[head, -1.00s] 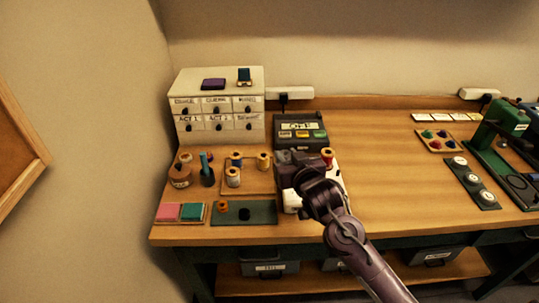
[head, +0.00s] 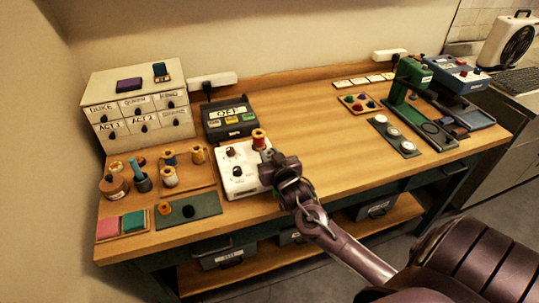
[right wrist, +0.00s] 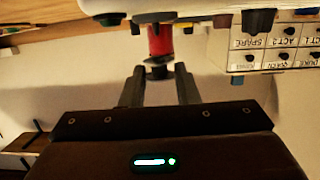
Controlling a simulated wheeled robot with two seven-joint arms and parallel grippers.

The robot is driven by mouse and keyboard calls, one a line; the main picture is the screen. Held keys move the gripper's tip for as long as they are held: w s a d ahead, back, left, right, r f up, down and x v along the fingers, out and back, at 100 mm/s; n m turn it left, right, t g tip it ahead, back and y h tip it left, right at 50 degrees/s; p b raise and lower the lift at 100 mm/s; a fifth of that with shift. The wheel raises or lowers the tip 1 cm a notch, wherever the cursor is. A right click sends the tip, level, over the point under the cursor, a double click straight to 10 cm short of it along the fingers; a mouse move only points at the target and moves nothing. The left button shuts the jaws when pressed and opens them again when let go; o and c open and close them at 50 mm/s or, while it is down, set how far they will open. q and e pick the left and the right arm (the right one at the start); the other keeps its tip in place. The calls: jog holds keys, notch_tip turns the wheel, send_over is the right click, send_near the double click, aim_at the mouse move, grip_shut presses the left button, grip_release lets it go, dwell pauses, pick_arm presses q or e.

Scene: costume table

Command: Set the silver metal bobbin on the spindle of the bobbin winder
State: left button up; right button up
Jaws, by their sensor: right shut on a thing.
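The white box with dark knobs, which I take to be the bobbin winder (head: 236,178), stands left of the table's middle. A red spool (head: 259,139) stands at its right back; red also shows in the right wrist view (right wrist: 160,41). My right gripper (head: 268,164) is at the winder's right side, in front of the red spool. In the right wrist view, which is upside down, my right gripper (right wrist: 160,78) is shut on a small silver-grey bobbin (right wrist: 158,70). The fingers hide the bobbin in the head view. The spindle cannot be made out. My left gripper is out of view.
A grey box marked OFF (head: 229,118) stands behind the winder. Thread spools (head: 169,177) and a dark green mat (head: 205,203) lie to its left, near the drawer cabinet (head: 140,105). The table's middle is clear.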

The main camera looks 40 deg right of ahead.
jog(key=shift+f+b, duration=0.8)
jog(key=shift+f, duration=0.4)
pick_arm(q)
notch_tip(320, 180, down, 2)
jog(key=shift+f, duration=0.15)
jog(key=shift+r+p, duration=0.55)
jog(key=shift+p, duration=0.05)
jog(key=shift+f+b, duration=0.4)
pick_arm(e)
jog(key=shift+f, duration=0.55)
jog(key=o, duration=0.7)
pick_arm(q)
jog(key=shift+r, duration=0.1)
pick_arm(e)
jog(key=shift+s, duration=0.1)
